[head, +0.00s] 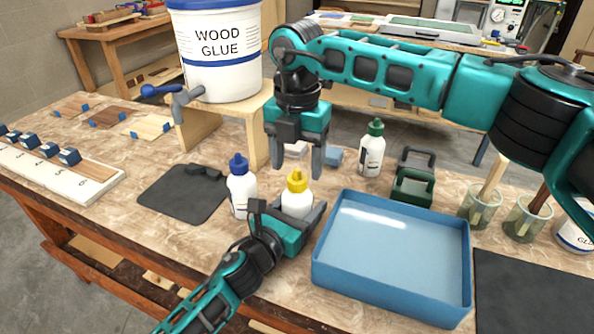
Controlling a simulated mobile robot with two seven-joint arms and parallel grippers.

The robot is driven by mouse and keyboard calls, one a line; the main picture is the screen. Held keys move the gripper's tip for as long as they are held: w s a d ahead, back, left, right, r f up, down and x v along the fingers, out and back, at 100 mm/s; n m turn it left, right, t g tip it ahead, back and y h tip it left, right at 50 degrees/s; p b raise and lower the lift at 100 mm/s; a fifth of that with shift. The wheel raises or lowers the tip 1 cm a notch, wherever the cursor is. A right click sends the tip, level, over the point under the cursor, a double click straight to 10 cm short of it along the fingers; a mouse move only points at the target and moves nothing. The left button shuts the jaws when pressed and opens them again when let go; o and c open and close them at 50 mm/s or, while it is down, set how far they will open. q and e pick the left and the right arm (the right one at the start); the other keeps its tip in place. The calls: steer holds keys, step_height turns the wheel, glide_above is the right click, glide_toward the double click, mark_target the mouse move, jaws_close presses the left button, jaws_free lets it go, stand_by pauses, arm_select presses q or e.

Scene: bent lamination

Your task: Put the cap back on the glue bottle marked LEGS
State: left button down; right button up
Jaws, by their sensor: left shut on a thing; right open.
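A white glue bottle (297,202) with a yellow cap (297,181) on its top stands upright in the head view. My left gripper (290,213) is shut on this bottle, its fingers on either side of the body. My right gripper (296,168) is open and points down just above the yellow cap, fingers apart and empty. A blue-capped bottle (241,190) stands to the left, and a green-capped bottle (372,155) stands farther back to the right. I cannot read which bottle is marked LEGS; the held bottle's label is hidden.
A blue tray (330,262) lies right of the held bottle. A dark mat (180,200) lies left. The large wood glue bucket (216,75) with a tap stands on a wooden stand behind. A green caddy (413,190) and jars (480,207) stand right.

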step_height(320, 180, up, 9)
steer(key=shift+f, duration=0.1)
stand_by(0.3)
arm_select(q)
steer(key=shift+c, duration=0.4)
jaws_free()
steer(key=v, duration=1.3)
arm_select(e)
steer(key=shift+f, duration=0.1)
